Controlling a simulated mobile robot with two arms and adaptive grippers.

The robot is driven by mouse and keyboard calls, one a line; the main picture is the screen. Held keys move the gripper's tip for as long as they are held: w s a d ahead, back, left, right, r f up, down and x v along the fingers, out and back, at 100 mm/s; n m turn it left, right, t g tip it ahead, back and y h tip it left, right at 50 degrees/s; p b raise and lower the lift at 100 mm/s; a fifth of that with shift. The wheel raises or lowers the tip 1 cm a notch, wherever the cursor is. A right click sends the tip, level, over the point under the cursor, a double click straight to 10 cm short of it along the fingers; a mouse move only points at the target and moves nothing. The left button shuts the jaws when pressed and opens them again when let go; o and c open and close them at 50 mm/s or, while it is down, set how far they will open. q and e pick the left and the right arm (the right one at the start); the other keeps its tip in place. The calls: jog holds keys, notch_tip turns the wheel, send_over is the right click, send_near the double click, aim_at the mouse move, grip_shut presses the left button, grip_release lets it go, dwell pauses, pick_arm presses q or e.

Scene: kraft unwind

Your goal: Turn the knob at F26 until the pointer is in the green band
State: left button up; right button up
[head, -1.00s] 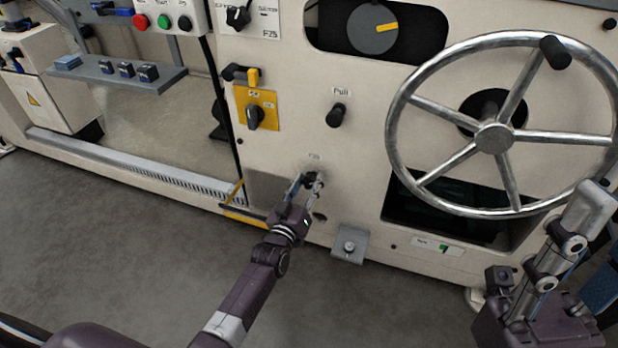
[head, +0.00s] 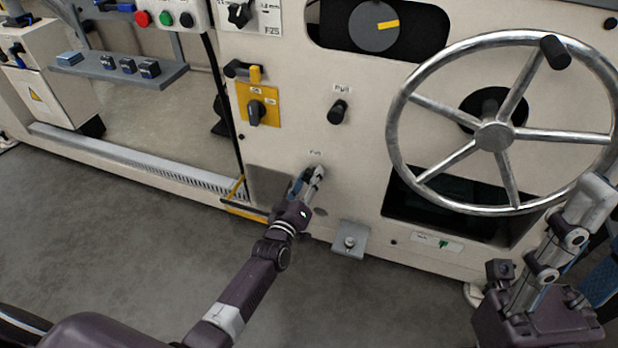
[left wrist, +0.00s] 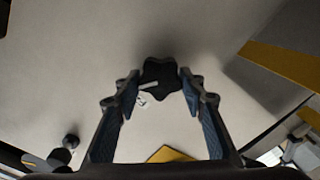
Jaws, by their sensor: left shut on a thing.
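The knob (left wrist: 160,82) is black and lobed, on the pale machine panel. In the left wrist view it sits between the two fingertips of my left gripper (left wrist: 158,84), which is shut on it. In the head view my left gripper (head: 312,178) is at the low panel, just below a small label (head: 315,153) too blurred to read surely; its fingers mostly hide the knob. A small white plate with a green mark (head: 443,244) is low on the panel to the right; I cannot make out a pointer on it. Part of my right gripper (head: 560,255) shows at lower right.
A large metal handwheel (head: 494,137) stands out at the right, near my right arm. A black pull knob (head: 338,111) and a yellow switch plate (head: 270,108) are above my left gripper. A grey bracket (head: 350,240) sticks out below. The floor in front is clear.

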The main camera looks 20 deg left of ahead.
pick_arm(q)
jog(key=o, duration=1.2)
jog(key=s, duration=1.2)
jog(key=shift+a, duration=0.25)
